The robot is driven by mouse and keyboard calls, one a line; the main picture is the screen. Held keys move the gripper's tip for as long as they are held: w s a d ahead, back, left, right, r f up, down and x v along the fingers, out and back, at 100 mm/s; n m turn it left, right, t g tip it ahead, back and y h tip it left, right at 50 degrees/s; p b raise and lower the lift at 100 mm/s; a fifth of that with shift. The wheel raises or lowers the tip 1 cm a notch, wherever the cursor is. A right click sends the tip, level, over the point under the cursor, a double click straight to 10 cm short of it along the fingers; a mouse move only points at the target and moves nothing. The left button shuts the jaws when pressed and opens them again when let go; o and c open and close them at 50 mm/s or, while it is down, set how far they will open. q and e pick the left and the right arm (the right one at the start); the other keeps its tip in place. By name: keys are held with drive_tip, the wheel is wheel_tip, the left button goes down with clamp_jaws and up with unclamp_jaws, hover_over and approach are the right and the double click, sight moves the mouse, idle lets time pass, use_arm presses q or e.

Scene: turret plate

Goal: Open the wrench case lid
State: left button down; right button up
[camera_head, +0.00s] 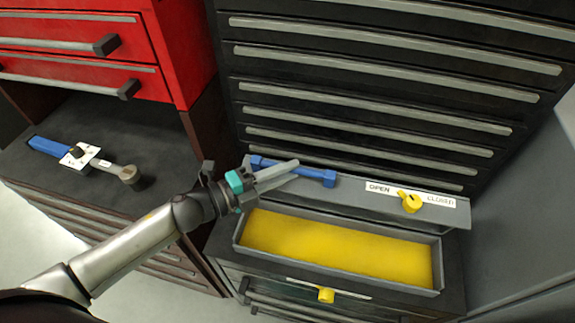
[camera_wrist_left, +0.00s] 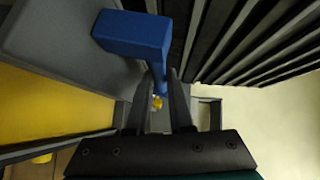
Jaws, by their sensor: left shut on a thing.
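The wrench case (camera_head: 438,270) stands on the dark bench with its yellow inside showing and no wrench in it. The grey lid (camera_head: 345,190) is at the back edge, swung up and back. A blue handle (camera_head: 318,175) is on the lid; it also shows in the left wrist view (camera_wrist_left: 133,34). My left gripper (camera_head: 293,168) is shut on the handle's bar, its fingers hiding part of it. In the left wrist view the bar runs between the two fingers (camera_wrist_left: 158,88). My right gripper is out of view.
A yellow pointer (camera_head: 411,202) sits by an OPEN/CLOSED label (camera_head: 378,188). A yellow knob (camera_head: 326,295) is on the case's front. A blue-handled wrench (camera_head: 48,146) with a white tag lies on the left bench. Black drawers (camera_head: 370,95) rise close behind the lid.

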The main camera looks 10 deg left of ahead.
use_arm(q)
drive_tip(key=shift+w+f, duration=0.1)
drive_tip(key=shift+f, duration=0.05)
drive_tip(key=c, duration=1.1)
unclamp_jaws()
drive_tip(key=shift+w, duration=0.1)
drive_tip(key=shift+a, duration=0.1)
drive_tip(key=b+v, duration=0.1)
drive_tip(key=v, duration=1.4)
